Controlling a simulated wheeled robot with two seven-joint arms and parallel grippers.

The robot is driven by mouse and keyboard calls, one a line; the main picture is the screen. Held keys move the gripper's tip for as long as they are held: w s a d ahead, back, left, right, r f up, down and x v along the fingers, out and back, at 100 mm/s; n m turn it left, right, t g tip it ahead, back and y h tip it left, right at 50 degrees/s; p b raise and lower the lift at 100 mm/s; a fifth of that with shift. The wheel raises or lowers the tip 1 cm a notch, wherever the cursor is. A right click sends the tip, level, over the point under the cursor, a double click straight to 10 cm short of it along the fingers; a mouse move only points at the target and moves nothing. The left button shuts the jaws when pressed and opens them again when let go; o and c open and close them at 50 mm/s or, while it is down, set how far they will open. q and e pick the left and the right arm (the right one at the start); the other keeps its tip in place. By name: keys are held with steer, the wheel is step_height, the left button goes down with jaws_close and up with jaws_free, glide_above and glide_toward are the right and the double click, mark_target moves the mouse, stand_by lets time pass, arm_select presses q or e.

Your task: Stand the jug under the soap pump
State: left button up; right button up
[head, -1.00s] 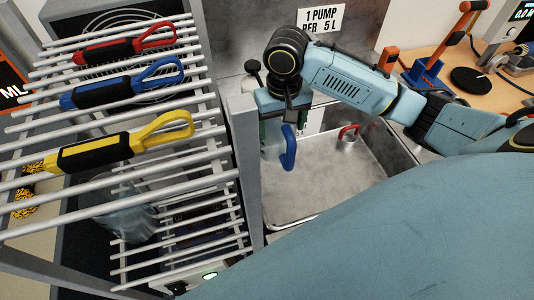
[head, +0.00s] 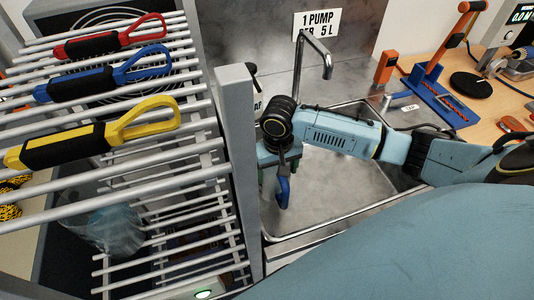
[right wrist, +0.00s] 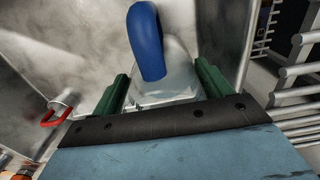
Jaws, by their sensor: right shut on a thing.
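The jug is a clear, whitish vessel with a blue handle (head: 283,190); in the right wrist view its body (right wrist: 172,78) sits between my green fingers. My right gripper (head: 275,168) is shut on it and holds it over the left part of the sink. The right gripper (right wrist: 160,92) shows in the wrist view too, with the handle pointing away from the palm. A black knob (head: 252,70), perhaps the soap pump's top, shows beside the grey post; the rest of it is hidden behind the post and my arm. My left gripper is out of view.
The grey post (head: 238,150) and rack (head: 215,115) stand close left of the jug. The metal sink (head: 345,190) is open to its right, with a tap (head: 326,68) behind. Tools lie at right.

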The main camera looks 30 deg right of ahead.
steer(key=w+d+f+b, duration=0.1)
steer(key=w+d, duration=0.1)
steer(key=w, duration=0.5)
steer(key=shift+w+b, duration=0.3)
steer(key=shift+w, duration=0.1)
steer(key=shift+f, duration=0.25)
steer(key=o, duration=2)
step_height(320, 180, up, 12)
steer(key=shift+r+p, duration=0.1)
steer(key=shift+p, duration=1)
